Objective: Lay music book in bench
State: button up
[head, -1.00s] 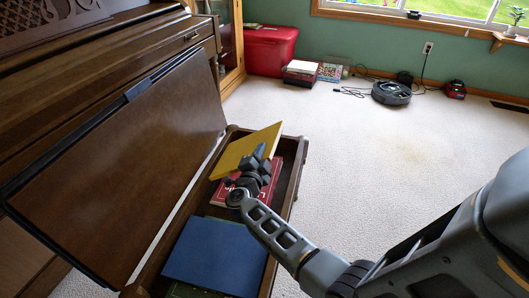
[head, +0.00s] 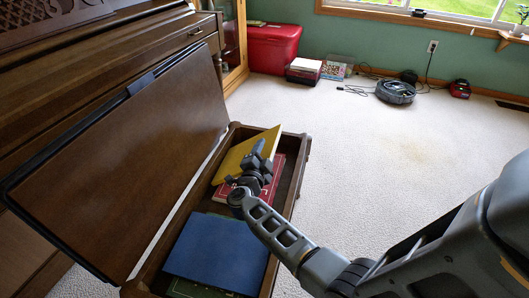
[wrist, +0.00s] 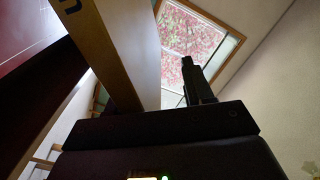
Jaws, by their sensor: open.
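The yellow music book (head: 240,156) is tilted in the far part of the open bench (head: 296,177), its upper right corner against or above the far rim. My gripper (head: 259,152) is over the bench at the book's right side. Its jaws are open, and I cannot tell whether they touch the book. In the wrist view the book (wrist: 110,50) stands close on the left as a tan edge and pale face. One dark finger (wrist: 198,80) shows apart from it on the right; the other finger is hidden.
A blue book (head: 215,255) lies in the near part of the bench, with a red book (head: 279,168) beyond it. The raised lid (head: 120,165) leans toward the piano (head: 110,60) on the left. Carpet (head: 390,170) to the right is clear; a robot vacuum (head: 395,91) sits far back.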

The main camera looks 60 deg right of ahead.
jog(key=shift+a, duration=0.1)
jog(key=s+a+p, duration=0.1)
jog(key=a+p, duration=0.1)
jog(key=a, duration=0.5)
jog(key=shift+a, duration=0.25)
jog(key=shift+s, duration=0.1)
dwell(0.6)
